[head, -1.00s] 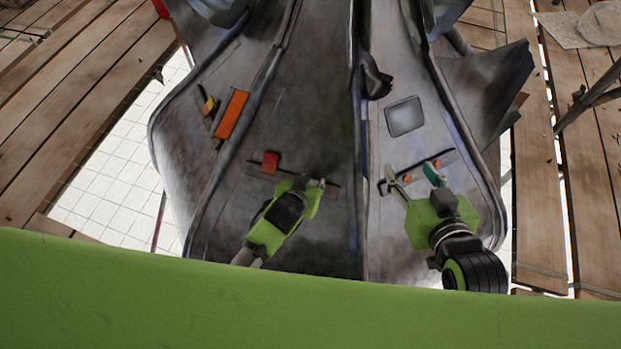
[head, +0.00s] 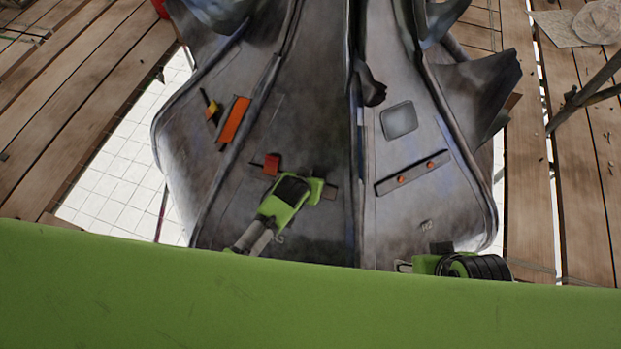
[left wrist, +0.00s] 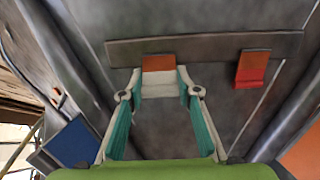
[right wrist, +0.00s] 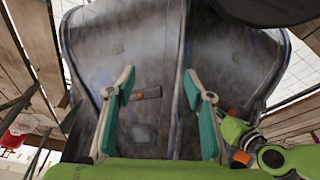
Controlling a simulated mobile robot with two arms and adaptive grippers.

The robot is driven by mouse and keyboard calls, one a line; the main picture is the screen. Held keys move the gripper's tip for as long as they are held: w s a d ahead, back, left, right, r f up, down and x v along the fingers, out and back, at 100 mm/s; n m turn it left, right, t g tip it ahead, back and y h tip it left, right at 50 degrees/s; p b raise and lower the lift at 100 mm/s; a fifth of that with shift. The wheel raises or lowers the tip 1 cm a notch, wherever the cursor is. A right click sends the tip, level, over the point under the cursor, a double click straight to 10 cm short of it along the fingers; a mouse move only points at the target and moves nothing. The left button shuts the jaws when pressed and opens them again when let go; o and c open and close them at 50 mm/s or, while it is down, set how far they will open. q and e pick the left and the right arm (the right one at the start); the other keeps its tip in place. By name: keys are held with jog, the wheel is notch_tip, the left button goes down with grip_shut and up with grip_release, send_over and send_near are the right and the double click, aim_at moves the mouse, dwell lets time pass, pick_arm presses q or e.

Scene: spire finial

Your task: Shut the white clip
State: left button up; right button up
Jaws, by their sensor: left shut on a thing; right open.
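The white clip (left wrist: 158,84) shows in the left wrist view as a pale block below an orange piece (left wrist: 158,63) on a dark bar (left wrist: 210,47). My left gripper (left wrist: 158,90) is shut on it, with one fingertip at each side. In the head view my left gripper (head: 318,190) hides the clip at the right part of the bar (head: 329,191). My right gripper (right wrist: 160,84) is open and empty, facing the grey panels. In the head view it is mostly hidden behind my green body edge.
A red-orange clip (left wrist: 252,68) sits right of the white one, on the same bar; the head view shows it too (head: 271,165). The right panel has a bar (head: 415,174) with two orange pieces. A raised ridge (head: 356,180) divides the panels. An orange block (head: 234,119) lies farther up left.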

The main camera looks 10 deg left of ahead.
pick_arm(q)
jog(key=shift+w+d+g+p, duration=0.15)
jog(key=shift+g+p, duration=0.25)
jog(key=shift+p, duration=0.2)
pick_arm(e)
jog(key=shift+s+x, duration=0.15)
jog(key=shift+x, duration=1.25)
jog(key=shift+s+x, duration=0.15)
jog(key=shift+x, duration=1.25)
jog(key=shift+a+f, duration=0.1)
jog(key=shift+f, duration=0.05)
pick_arm(q)
jog(key=o, duration=1.1)
jog(key=v, duration=1.2)
jog(key=shift+c, duration=0.2)
